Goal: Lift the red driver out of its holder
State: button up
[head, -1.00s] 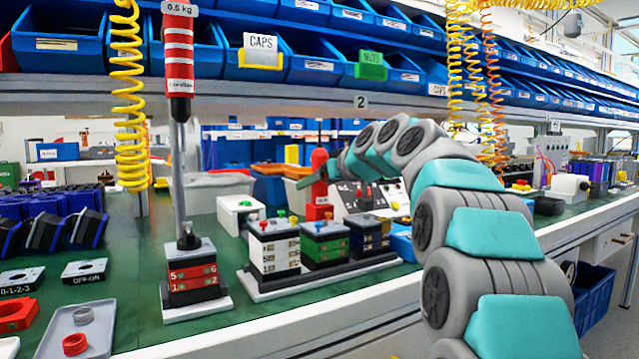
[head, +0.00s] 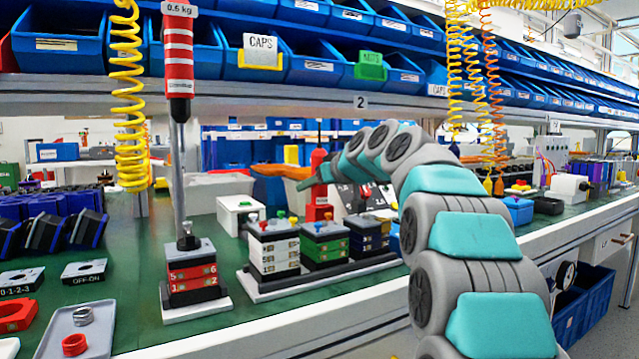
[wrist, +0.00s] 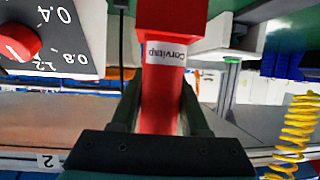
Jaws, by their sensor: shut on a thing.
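The red driver (head: 318,160) stands upright on the bench behind the switch blocks in the head view. Its red lower part (head: 319,208), which looks like the holder, shows below my gripper; I cannot tell where driver and holder part. In the wrist view, the red driver (wrist: 162,100) with a white "Corvitap" label runs between my fingers, and a wider red block (wrist: 175,18) is at the top edge. My gripper (wrist: 161,85) is shut on the driver, one dark finger on each side. In the head view, my gripper (head: 312,181) reaches in from the right.
A dial panel (wrist: 45,38) with a red knob is close to the left of the driver in the wrist view. Switch blocks (head: 325,245) stand in front. A red-striped hanging tool (head: 179,55) and coiled yellow hoses hang nearby. Blue bins line the shelf above.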

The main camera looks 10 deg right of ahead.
aim_at(313, 158)
grip_shut()
jog(key=shift+r, duration=0.15)
jog(key=shift+w+r+p, duration=0.1)
jog(key=shift+r+p, duration=0.7)
jog(key=shift+r, duration=2.2)
jog(key=shift+r+p, duration=0.85)
jog(key=shift+r, duration=1.05)
jog(key=shift+o, duration=2.2)
grip_release()
grip_shut()
